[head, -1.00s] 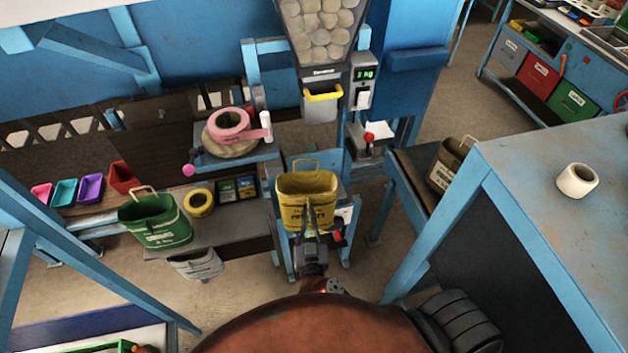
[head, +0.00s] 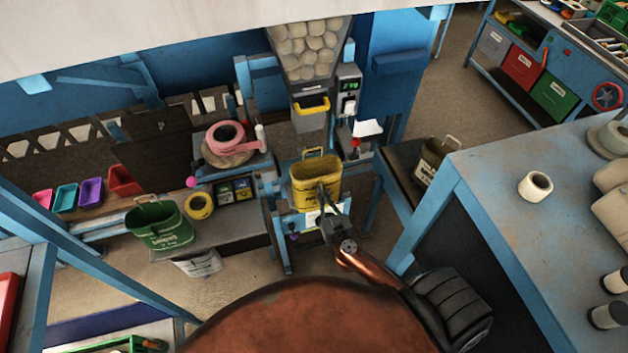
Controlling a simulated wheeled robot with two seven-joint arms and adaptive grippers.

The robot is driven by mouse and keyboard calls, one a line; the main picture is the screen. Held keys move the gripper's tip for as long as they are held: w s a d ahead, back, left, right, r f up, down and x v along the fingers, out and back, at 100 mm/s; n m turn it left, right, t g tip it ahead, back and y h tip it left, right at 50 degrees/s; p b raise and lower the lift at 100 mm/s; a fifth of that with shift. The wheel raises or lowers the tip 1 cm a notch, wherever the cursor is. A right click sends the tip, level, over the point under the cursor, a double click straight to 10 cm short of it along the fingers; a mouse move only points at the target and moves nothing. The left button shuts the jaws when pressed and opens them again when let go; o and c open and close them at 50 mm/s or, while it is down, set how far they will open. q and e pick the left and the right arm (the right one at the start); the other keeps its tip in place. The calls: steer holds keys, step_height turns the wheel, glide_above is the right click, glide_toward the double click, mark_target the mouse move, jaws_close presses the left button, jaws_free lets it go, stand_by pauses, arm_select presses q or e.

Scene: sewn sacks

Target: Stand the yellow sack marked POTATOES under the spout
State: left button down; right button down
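The yellow sack (head: 313,184), with dark lettering on its front, is upright with its mouth open and its handle raised. It is at a blue stand (head: 284,240) below the grey spout (head: 309,121), which has a yellow handle. A gap shows between spout and sack; I cannot tell how well they line up in depth. My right gripper (head: 327,197) is at the sack's lower front right, its fingers overlapping the front wall. I cannot tell whether they grip the cloth. My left gripper is out of view.
A green sack (head: 160,226) and a yellow tape roll (head: 199,206) are on the left bench. An olive sack (head: 430,160) stands on a low bench to the right. A blue table (head: 490,190) with a white roll (head: 535,186) borders the right side.

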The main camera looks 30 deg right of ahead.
mark_target(313, 173)
steer(key=b+x, duration=0.3)
steer(key=x, duration=0.7)
steer(key=shift+a, duration=0.1)
step_height(313, 173, down, 4)
steer(key=b, duration=0.6)
steer(key=shift+r, duration=0.2)
steer(key=shift+s, duration=0.1)
steer(key=shift+r, duration=0.15)
steer(key=c, duration=2.2)
jaws_free()
steer(key=shift+o, duration=0.2)
